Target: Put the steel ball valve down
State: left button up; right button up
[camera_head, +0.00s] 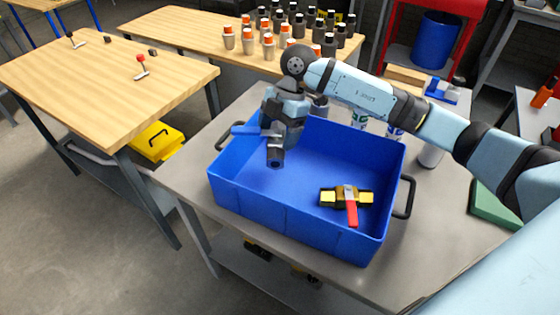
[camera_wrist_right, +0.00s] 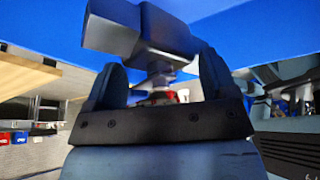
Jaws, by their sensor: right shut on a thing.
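My right gripper (camera_head: 277,136) is shut on the steel ball valve (camera_head: 276,157), a dark grey body with a blue lever sticking out to the left. It holds the valve over the left part of the blue crate (camera_head: 240,202); I cannot tell whether the valve touches the crate floor. In the right wrist view the grey valve (camera_wrist_right: 145,35) sits between the two fingers (camera_wrist_right: 160,85). A brass valve with a red lever (camera_head: 349,198) lies on the crate floor at the right. My left gripper is not in view.
The crate stands on a grey table (camera_head: 190,160) and has black handles. The crate floor between the two valves is clear. Spray cans (camera_head: 358,118) stand behind the crate. A wooden table (camera_head: 90,75) at the left holds small levers; another behind holds many bottles (camera_head: 268,45).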

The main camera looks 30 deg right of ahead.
aim_at(277, 148)
notch_tip(277, 148, down, 5)
jog(key=shift+f, duration=2.65)
jog(key=o, duration=1.3)
jog(key=shift+f, duration=0.1)
jog(key=v, duration=1.2)
